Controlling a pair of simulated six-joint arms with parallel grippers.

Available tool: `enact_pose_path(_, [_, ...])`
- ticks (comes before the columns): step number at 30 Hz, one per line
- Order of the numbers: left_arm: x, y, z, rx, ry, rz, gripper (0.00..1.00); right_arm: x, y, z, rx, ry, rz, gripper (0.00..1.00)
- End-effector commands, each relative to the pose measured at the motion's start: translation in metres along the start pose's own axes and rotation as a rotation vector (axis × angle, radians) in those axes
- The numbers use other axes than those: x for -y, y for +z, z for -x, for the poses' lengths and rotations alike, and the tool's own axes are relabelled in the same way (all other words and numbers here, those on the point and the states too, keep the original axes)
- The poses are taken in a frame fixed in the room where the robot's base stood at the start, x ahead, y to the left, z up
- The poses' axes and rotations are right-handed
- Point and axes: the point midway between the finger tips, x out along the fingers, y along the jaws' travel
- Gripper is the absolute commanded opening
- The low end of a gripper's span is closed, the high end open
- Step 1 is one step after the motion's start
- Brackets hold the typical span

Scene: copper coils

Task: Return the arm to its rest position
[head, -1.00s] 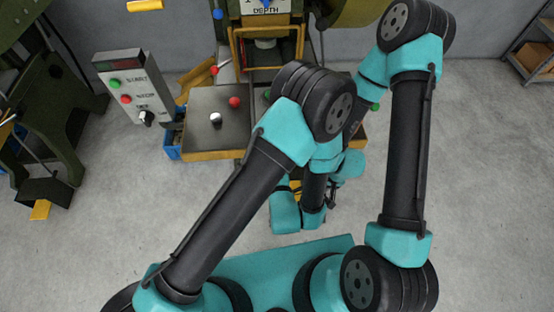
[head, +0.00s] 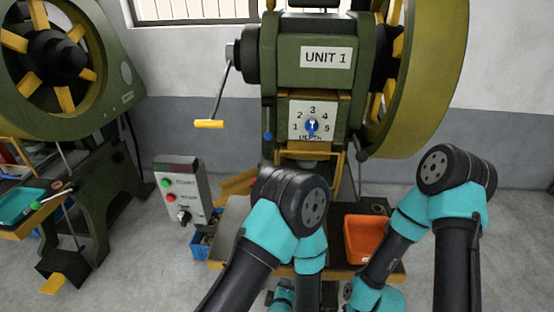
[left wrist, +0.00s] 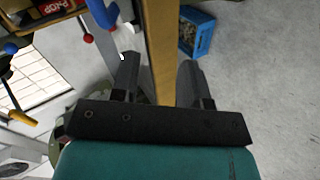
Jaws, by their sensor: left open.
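My left arm (head: 275,240) reaches in front of the press, bent at a black joint, with its lower link running down out of the head view. My left gripper (left wrist: 157,82) shows in the left wrist view with its two dark fingers spread apart and nothing held. A yellow-edged beam of the press bench shows behind the gap between the fingers. My right arm (head: 455,225) is bent at the right of the head view. Its gripper cannot be made out.
The green UNIT 1 press (head: 313,100) stands ahead with a depth dial (head: 312,126). An orange bin (head: 364,240) sits on its bench between my arms. A control box (head: 182,192) and a blue crate (left wrist: 197,33) are at the left. Grey floor (head: 130,270) is open there.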

Motion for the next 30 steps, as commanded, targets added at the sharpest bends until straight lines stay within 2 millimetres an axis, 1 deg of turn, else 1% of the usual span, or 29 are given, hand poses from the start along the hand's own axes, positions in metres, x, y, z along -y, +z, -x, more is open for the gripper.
enact_pose_path(1, [0.006, -0.013, -0.006, 0.013, -0.048, -0.030, 0.41, 0.000, 0.000, 0.000, 0.000, 0.000, 0.000, 0.43])
enact_pose_path(6, [0.032, -0.049, -0.018, 0.108, -0.203, -0.172, 0.41, 0.000, 0.000, 0.000, 0.000, 0.000, 0.000, 0.43])
enact_pose_path(11, [0.058, -0.082, -0.019, 0.229, -0.316, -0.306, 0.41, 0.000, 0.000, 0.000, 0.000, 0.000, 0.000, 0.43])
enact_pose_path(14, [0.074, -0.103, -0.015, 0.316, -0.372, -0.387, 0.41, 0.000, 0.000, 0.000, 0.000, 0.000, 0.000, 0.43])
enact_pose_path(20, [0.108, -0.143, 0.003, 0.511, -0.442, -0.550, 0.41, 0.000, 0.000, 0.000, 0.000, 0.000, 0.000, 0.43])
enact_pose_path(24, [0.131, -0.170, 0.022, 0.659, -0.461, -0.660, 0.41, 0.000, 0.000, 0.000, 0.000, 0.000, 0.000, 0.43])
enact_pose_path(27, [0.145, -0.186, 0.038, 0.757, -0.459, -0.729, 0.41, 0.000, 0.000, 0.000, 0.000, 0.000, 0.000, 0.43])
enact_pose_path(30, [0.155, -0.197, 0.050, 0.827, -0.449, -0.780, 0.41, 0.000, 0.000, 0.000, 0.000, 0.000, 0.000, 0.43])
